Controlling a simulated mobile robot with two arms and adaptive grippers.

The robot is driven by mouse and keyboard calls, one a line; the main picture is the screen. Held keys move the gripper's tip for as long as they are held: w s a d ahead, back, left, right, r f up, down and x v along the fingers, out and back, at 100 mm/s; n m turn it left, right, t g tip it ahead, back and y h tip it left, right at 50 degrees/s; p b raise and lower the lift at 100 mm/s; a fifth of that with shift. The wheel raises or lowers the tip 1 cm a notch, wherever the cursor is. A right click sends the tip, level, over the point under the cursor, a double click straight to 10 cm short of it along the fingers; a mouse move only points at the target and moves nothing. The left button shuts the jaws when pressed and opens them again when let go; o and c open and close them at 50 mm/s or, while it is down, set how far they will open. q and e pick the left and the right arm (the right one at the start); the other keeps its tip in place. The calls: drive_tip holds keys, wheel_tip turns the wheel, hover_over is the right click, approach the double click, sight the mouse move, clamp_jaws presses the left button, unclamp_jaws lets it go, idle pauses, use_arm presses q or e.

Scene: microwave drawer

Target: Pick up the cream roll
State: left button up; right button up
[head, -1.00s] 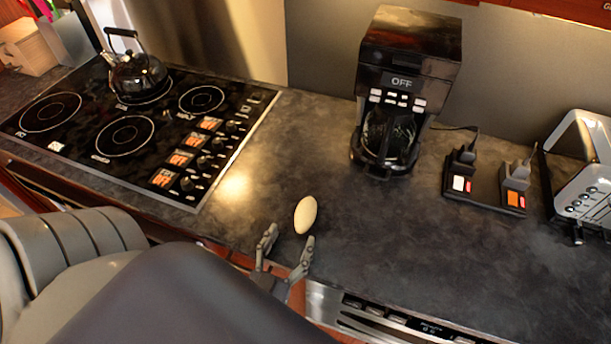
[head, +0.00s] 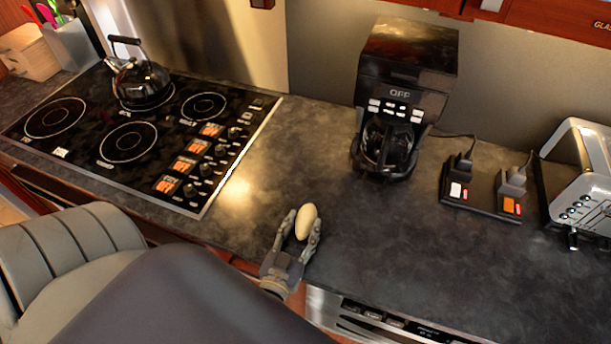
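The cream roll (head: 307,219) is a small, pale, egg-shaped piece at the front of the dark countertop, near the middle of the head view. My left gripper (head: 304,222) reaches up from the front edge, with one finger on each side of the roll. The right finger looks close against it, and a narrow gap seems to show at the left finger. Whether both fingers press on the roll is too small to tell. The roll's lower end is partly hidden between the fingers. My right gripper is not in view.
A black cooktop (head: 128,140) with a kettle (head: 141,82) lies at left. A coffee maker (head: 402,95) stands behind the roll. A socket strip (head: 481,195) and a toaster (head: 583,180) are at right. The counter around the roll is clear.

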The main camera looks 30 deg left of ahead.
use_arm(q)
drive_tip(key=shift+c, duration=1.4)
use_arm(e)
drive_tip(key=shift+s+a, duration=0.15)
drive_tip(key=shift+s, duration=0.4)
